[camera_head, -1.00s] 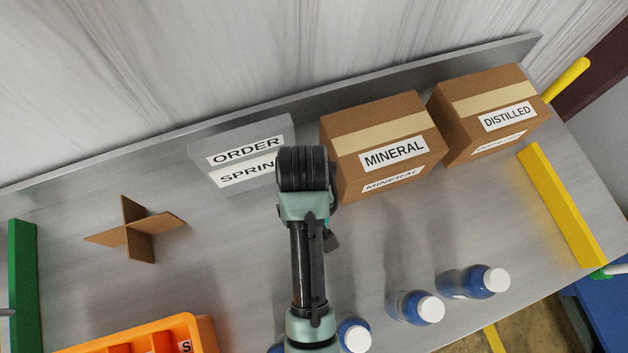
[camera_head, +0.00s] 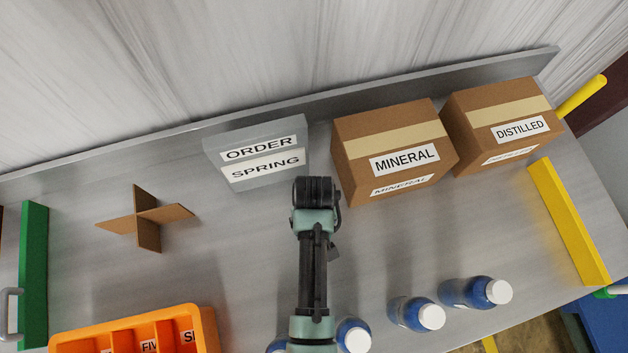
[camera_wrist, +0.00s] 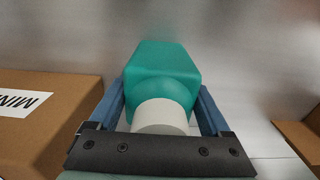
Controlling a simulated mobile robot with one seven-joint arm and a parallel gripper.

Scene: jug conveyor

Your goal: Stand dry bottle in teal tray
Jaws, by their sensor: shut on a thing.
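My gripper (camera_wrist: 162,92) is shut on a teal bottle (camera_wrist: 163,68) with a white cap (camera_wrist: 160,117). One blue finger lies on each side of it near the cap. In the wrist view the bottle's body points away from the gripper, over a grey surface; I cannot tell whether it touches that surface. In the head view my arm hides the gripper and the bottle. I see no teal tray in either current view.
An order sign reading SPRING (camera_head: 258,152) and boxes marked MINERAL (camera_head: 395,150) and DISTILLED (camera_head: 505,123) line the back. A cardboard cross divider (camera_head: 146,217), an orange tray (camera_head: 205,325) and blue bottles (camera_head: 476,292) stand around. Green (camera_head: 34,270) and yellow bars (camera_head: 568,225) flank the surface.

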